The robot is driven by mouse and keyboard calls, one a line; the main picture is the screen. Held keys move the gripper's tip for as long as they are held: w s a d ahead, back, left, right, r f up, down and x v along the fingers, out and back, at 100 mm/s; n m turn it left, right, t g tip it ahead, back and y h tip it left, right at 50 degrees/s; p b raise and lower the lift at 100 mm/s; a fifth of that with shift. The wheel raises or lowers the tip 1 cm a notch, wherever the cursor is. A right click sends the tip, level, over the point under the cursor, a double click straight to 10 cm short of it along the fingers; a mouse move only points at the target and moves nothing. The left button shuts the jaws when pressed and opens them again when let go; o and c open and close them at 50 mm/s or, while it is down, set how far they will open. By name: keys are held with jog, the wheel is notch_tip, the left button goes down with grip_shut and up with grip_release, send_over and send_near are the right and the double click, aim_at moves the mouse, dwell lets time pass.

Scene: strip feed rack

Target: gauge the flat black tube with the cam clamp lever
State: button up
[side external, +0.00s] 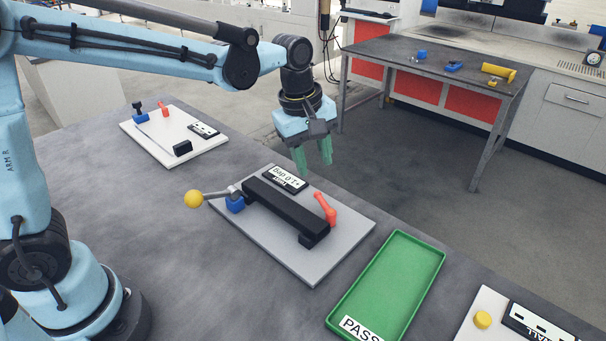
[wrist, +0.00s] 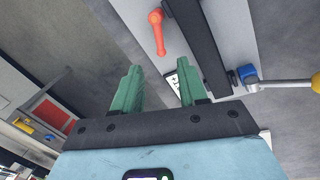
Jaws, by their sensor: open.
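A long flat black bar, which looks like the black tube (side external: 285,207), lies across a light grey plate (side external: 314,269); it also shows in the wrist view (wrist: 198,40). At its left end, a metal lever with a yellow ball knob (side external: 194,199) joins a blue block (side external: 236,205). A red handle (side external: 325,207) stands on the plate beside the bar's right part and also shows in the wrist view (wrist: 157,32). I cannot tell which of the two is the cam clamp lever. My gripper (side external: 313,160) is open and empty, above and behind the plate, apart from everything.
A small black-and-white readout (side external: 285,178) sits behind the bar. A green tray (side external: 390,285) marked PASS lies to the right. Another white plate (side external: 150,148) with small fixtures lies at the back left. A plate with a yellow knob (side external: 482,320) is front right.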

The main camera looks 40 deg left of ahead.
jog(key=shift+s+r, duration=0.2)
jog(key=shift+r, duration=0.8)
jog(key=s+a+f+m+t, duration=0.1)
jog(key=s+a+m+t, duration=0.4)
jog(key=s+m, duration=0.7)
jog(key=a+m, duration=0.1)
jog(key=a, duration=0.1)
jog(key=shift+s+a+f+m+y, duration=0.2)
jog(key=shift+s+a+m+y, duration=0.1)
jog(key=shift+y, duration=0.1)
